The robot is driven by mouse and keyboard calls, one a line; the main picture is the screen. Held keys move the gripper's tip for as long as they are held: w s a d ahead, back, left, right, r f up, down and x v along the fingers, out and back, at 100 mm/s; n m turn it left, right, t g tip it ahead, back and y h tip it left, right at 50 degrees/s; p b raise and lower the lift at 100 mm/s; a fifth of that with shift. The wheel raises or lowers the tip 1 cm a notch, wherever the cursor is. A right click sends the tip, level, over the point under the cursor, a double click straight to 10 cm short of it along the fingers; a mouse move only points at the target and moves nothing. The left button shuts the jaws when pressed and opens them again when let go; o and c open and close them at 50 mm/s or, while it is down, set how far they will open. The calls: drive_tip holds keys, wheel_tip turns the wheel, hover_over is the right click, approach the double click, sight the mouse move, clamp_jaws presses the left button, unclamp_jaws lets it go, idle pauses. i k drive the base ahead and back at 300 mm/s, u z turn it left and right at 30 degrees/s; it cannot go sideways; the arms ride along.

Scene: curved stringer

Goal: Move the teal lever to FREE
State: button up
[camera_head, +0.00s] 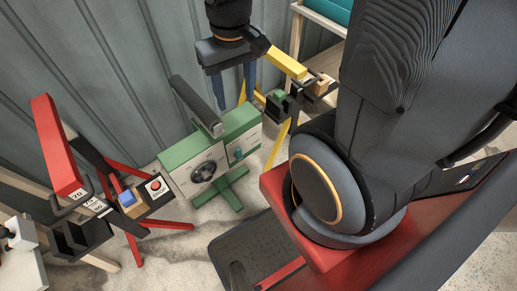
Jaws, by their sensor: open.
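A green box (182,157) stands on a green footed stand near the middle of the view. Its right-hand pale panel carries a small teal lever (238,153); its markings are too small to read, so I cannot tell which position it is in. A black dial (203,172) sits on the left-hand panel. My gripper (235,102) hangs above and behind the box, its two dark blue fingers apart and pointing down, with nothing between them. It is clear of the teal lever.
A thick dark grey bar (194,105) slants up from the box's top, left of my gripper. A red stand (58,150) with a red button (155,185) and blue block (127,198) is at left. A yellow stand (287,63) with small blocks is at right. A corrugated wall is behind.

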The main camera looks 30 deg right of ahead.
sight(238, 155)
drive_tip(key=z, duration=1.05)
drive_tip(key=k, duration=0.7)
drive_tip(key=u, duration=1.25)
